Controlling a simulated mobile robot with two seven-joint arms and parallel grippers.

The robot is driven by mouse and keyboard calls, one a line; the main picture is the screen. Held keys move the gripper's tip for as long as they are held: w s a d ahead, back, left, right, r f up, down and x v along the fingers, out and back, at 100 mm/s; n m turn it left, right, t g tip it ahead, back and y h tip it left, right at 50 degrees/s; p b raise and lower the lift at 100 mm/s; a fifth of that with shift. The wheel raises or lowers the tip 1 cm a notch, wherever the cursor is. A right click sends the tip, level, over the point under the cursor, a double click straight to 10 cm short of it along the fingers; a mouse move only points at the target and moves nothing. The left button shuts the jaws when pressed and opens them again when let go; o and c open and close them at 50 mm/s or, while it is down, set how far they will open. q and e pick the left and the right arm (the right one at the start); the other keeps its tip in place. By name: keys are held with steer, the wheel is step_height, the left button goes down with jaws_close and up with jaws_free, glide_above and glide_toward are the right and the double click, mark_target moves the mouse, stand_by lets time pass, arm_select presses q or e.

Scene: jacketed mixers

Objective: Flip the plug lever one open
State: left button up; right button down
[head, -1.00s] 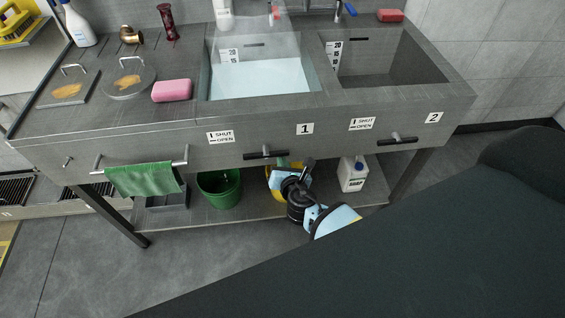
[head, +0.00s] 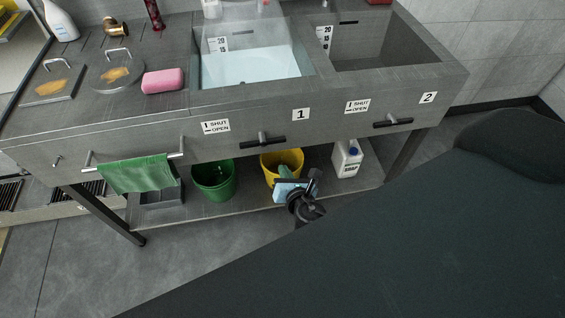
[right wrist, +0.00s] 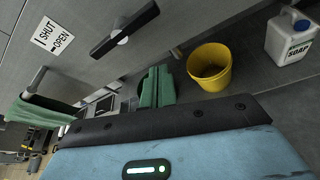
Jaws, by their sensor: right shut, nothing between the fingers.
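Plug lever one (head: 263,140) is a black bar on a light stem, on the sink's front panel below the label "1" (head: 300,114). Its bar lies level along the panel, parallel to the OPEN mark on the sign (head: 215,127). The lever also shows in the right wrist view (right wrist: 124,30), clear of the fingers. My right gripper (head: 291,173) is below and to the right of the lever, in front of the yellow bucket. In the right wrist view its green fingers (right wrist: 157,86) are together and empty. My left gripper is out of view.
Basin one (head: 252,68) holds water. Plug lever two (head: 393,122) is to the right. A green towel (head: 140,172) hangs on the left rail. A green bucket (head: 213,180), a yellow bucket (head: 270,170) and a soap jug (head: 346,160) stand on the lower shelf.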

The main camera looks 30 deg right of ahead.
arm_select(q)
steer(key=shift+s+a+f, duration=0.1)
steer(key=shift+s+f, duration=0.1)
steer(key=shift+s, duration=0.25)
arm_select(e)
steer(key=shift+v, duration=1.2)
steer(key=shift+w+a, duration=0.1)
steer(key=shift+a, duration=0.1)
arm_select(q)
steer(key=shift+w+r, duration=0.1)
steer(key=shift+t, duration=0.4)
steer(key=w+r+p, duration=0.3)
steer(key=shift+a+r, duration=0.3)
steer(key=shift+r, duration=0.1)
arm_select(e)
steer(key=s+a+f+m+g+y, duration=0.1)
steer(key=s+m+g+y, duration=0.1)
steer(key=s+m, duration=1.2)
steer(key=s+a+f+m+g+y, duration=0.1)
steer(key=s+f+m+g+y, duration=0.1)
steer(key=s+m, duration=1.2)
steer(key=shift+s+f+g, duration=0.2)
steer(key=shift+s+g, duration=0.5)
